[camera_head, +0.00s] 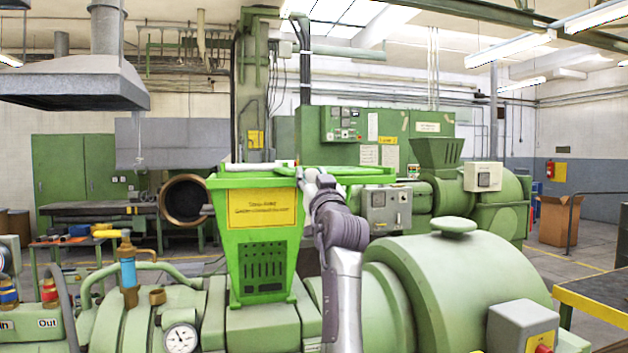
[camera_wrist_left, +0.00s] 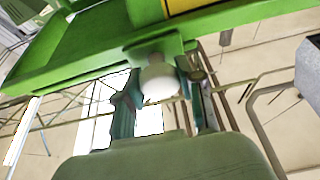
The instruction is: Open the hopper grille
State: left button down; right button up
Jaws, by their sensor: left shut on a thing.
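The green hopper (camera_head: 250,243) with a yellow label (camera_head: 262,207) stands in the middle of the head view, tapering downward. Its grille lies at the top, seen almost edge-on, so its bars and angle cannot be made out. My left gripper (camera_head: 313,179) is at the hopper's upper right edge. In the left wrist view, a pale round knob (camera_wrist_left: 158,80) sits on a small green tab under a green edge (camera_wrist_left: 75,62). The fingers of my left gripper (camera_wrist_left: 158,70) are shut on this knob, one on each side. My right gripper is out of view.
A large rounded green housing (camera_head: 455,285) stands right of my left arm. A blue valve (camera_head: 128,270) and a pressure gauge (camera_head: 180,338) are at lower left. A grey control box (camera_head: 386,208) is behind the arm. Above the hopper there is open room.

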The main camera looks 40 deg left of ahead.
pick_arm(q)
jog(key=shift+s+a, duration=0.15)
jog(key=shift+a, duration=0.05)
jog(key=c, duration=1.1)
grip_release()
jog(key=o, duration=0.4)
jog(key=v, duration=1.2)
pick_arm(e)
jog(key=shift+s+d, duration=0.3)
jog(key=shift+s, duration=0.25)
